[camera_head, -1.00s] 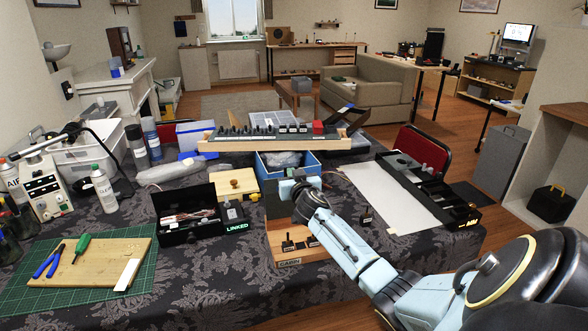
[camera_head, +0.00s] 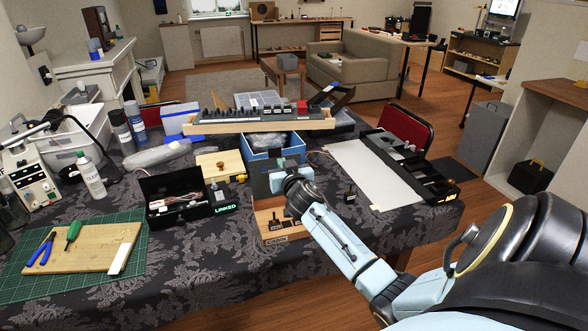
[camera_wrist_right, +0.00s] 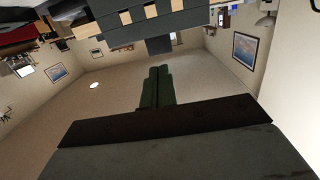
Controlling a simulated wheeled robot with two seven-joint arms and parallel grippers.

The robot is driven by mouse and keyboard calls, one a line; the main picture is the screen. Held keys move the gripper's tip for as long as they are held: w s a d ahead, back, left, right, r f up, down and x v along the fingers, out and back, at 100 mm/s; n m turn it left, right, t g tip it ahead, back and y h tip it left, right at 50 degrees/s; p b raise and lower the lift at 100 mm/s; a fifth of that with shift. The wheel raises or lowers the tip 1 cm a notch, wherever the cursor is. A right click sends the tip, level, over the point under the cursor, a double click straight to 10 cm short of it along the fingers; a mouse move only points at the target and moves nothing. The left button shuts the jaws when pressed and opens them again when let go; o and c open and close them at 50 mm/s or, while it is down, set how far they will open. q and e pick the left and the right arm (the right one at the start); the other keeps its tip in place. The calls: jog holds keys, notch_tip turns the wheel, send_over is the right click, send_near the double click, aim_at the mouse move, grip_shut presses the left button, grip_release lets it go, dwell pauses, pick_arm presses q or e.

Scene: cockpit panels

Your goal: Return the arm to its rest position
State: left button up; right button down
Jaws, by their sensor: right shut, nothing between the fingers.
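My right arm (camera_head: 345,240) comes in from the lower right in the head view and reaches over the table. Its hand (camera_head: 288,180) is in front of the blue box (camera_head: 262,167), above the small wooden switch panel (camera_head: 270,222). The hand partly covers both, and I cannot tell whether it touches them. In the right wrist view the right gripper (camera_wrist_right: 157,72) shows two dark green fingers side by side, shut with nothing between them. My left gripper is not in view.
An open black case (camera_head: 176,205) stands left of the wooden panel. A long wooden-ended panel (camera_head: 265,122) lies behind the blue box. A black tray (camera_head: 415,168) and white sheet (camera_head: 367,172) lie to the right. A cutting board (camera_head: 85,248) lies front left.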

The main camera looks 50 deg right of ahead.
jog(key=v, duration=0.7)
jog(key=shift+f, duration=0.15)
jog(key=shift+a, duration=0.1)
